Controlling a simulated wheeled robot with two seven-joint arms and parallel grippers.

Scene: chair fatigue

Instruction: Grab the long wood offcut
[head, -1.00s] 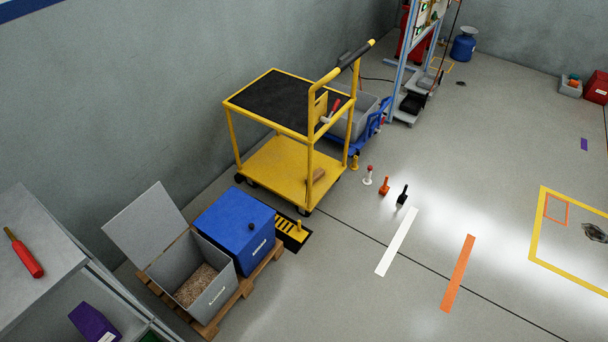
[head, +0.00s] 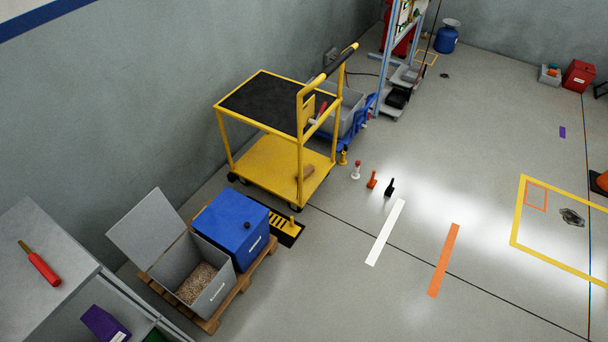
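A short-looking tan wooden piece (head: 306,172), perhaps the wood offcut, lies on the lower yellow deck of the trolley (head: 262,166), near its right corner. A trolley post partly covers it, so its full length is hard to judge. Neither of my grippers shows in the head view.
An open grey bin (head: 168,270) and a blue box (head: 232,222) stand on a wooden pallet (head: 262,262) left of the trolley. A grey shelf unit (head: 40,250) fills the lower left. The floor at lower right is clear.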

